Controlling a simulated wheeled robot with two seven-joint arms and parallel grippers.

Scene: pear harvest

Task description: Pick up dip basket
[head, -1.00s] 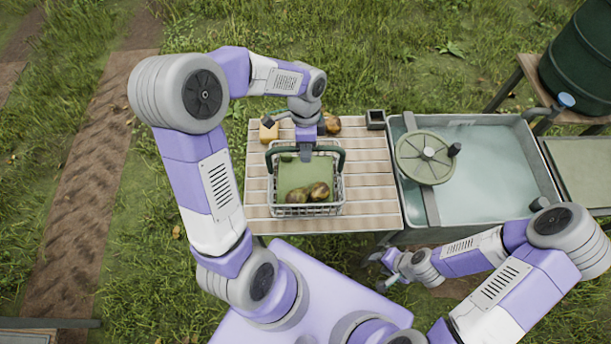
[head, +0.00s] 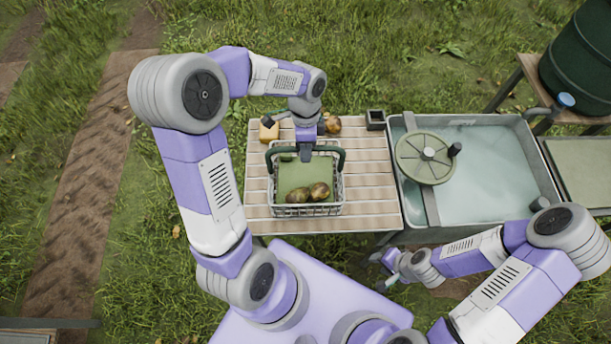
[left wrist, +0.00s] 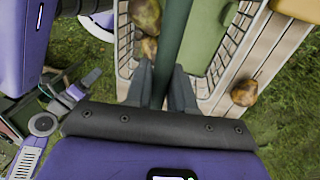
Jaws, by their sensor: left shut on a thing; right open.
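The dip basket (head: 273,192) is a wire basket with a green handle, standing on the slatted table. Brown-green pears (head: 319,191) lie in its near end, beside a flat green panel. My left gripper (head: 305,152) is over the basket, shut on the green handle. In the left wrist view the handle (left wrist: 172,45) runs between the two fingers (left wrist: 160,88), and the basket's wire side (left wrist: 235,40) shows beside it. My right gripper (head: 382,272) is open and empty, low in front of the wash tank. Whether the basket's bottom touches the table is hard to tell.
The slatted table (head: 375,185) holds a yellow block (head: 269,131), a loose pear (head: 333,124) and a small dark box (head: 375,119). A water tank (head: 490,165) with a round green lid (head: 425,158) stands right of it. The table's right side is clear.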

